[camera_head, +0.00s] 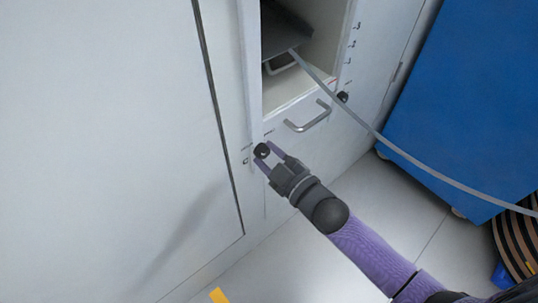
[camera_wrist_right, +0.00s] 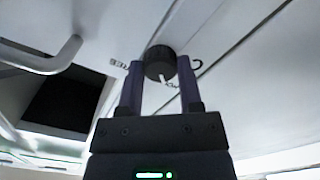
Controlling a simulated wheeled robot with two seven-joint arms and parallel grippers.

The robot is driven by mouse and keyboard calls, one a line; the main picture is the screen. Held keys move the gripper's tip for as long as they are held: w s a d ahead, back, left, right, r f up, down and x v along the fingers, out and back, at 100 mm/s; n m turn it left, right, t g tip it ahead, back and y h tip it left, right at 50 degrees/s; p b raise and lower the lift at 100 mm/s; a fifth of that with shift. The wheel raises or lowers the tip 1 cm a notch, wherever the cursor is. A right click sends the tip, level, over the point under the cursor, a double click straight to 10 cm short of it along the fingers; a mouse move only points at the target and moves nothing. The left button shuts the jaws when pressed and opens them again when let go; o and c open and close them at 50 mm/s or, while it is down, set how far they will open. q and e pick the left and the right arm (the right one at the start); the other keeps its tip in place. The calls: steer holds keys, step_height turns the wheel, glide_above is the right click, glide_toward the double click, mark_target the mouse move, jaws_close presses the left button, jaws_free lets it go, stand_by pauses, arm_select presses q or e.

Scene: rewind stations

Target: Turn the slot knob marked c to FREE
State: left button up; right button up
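The black slot knob c (camera_head: 262,150) sits on the white cabinet front, low and left of the open slot. In the wrist view the knob (camera_wrist_right: 160,62) has a white pointer mark aimed toward small lettering at the lower right. The FREE label (camera_wrist_right: 119,64) is to its left, and the letter c (camera_wrist_right: 197,64) is to its right. My right gripper (camera_head: 265,151) has its two purple fingers on either side of the knob, and no clear gap shows between them and it. My left gripper is not in view.
A silver handle (camera_head: 308,117) and a second black knob (camera_head: 342,97) are right of knob c. A grey strip (camera_head: 420,165) runs from the open slot toward the right. A blue cabinet (camera_head: 465,95) on casters stands at the right. The floor in front is mostly clear.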

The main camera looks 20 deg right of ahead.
steer(key=c, duration=0.5)
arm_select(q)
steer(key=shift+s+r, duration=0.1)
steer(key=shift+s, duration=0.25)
arm_select(e)
jaws_close()
